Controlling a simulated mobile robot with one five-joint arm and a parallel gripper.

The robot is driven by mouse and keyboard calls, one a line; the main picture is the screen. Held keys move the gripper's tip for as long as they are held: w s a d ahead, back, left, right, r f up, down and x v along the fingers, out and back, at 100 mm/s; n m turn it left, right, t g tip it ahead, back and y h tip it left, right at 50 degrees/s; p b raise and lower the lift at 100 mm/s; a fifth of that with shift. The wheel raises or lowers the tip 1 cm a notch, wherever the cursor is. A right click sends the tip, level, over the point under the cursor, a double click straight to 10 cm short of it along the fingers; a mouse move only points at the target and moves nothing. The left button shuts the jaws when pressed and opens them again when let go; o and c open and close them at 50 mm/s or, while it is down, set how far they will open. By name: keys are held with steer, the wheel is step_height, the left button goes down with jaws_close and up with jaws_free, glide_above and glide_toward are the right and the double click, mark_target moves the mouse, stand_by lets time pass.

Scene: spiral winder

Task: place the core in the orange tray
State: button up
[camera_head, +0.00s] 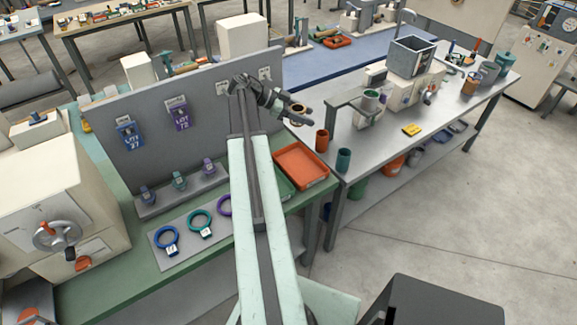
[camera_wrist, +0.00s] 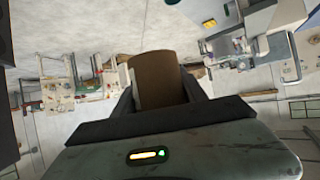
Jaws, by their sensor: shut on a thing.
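My gripper (camera_head: 301,115) is shut on a brown cylindrical core (camera_wrist: 157,80), which sits between the two dark fingers in the wrist view. In the head view the core is small and partly hidden by the fingers. The gripper is at the end of my outstretched arm, above and behind the orange tray in the picture. The orange tray (camera_head: 301,167) lies on the green bench, just right of my arm, and looks empty. The tray is not clearly seen in the wrist view.
A rust-coloured cup (camera_head: 322,140) and a teal cup (camera_head: 343,160) stand on the grey table (camera_head: 390,150) right of the tray. A grey upright panel (camera_head: 200,130) with lot tags stands left of my arm. Coloured rings lie on a grey board (camera_head: 182,238) in front.

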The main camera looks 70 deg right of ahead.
steer(key=d+f+n+t+h+b, duration=0.1)
steer(key=f+n+b, duration=0.1)
steer(key=f+b, duration=0.7)
steer(key=d+f+n+t+h+b, duration=0.2)
steer(key=f+b, duration=0.7)
steer(key=w+d+f+n+t+h+b, duration=0.1)
steer(key=d+f+n+h+b, duration=0.1)
steer(key=f+b, duration=0.7)
steer(key=shift+f+n+t, duration=0.1)
steer(key=shift+n+t, duration=0.2)
steer(key=o, duration=1.4)
steer(key=shift+c, duration=0.2)
steer(key=shift+r, duration=0.2)
steer(key=shift+w+a+r+p, duration=0.1)
steer(key=shift+a+r+p, duration=0.2)
steer(key=shift+p, duration=0.1)
steer(key=p+v, duration=0.5)
steer(key=v, duration=0.5)
steer(key=shift+w+a+r, duration=0.1)
steer(key=shift+a, duration=0.2)
steer(key=shift+w+a, duration=0.25)
steer(key=shift+a, duration=0.05)
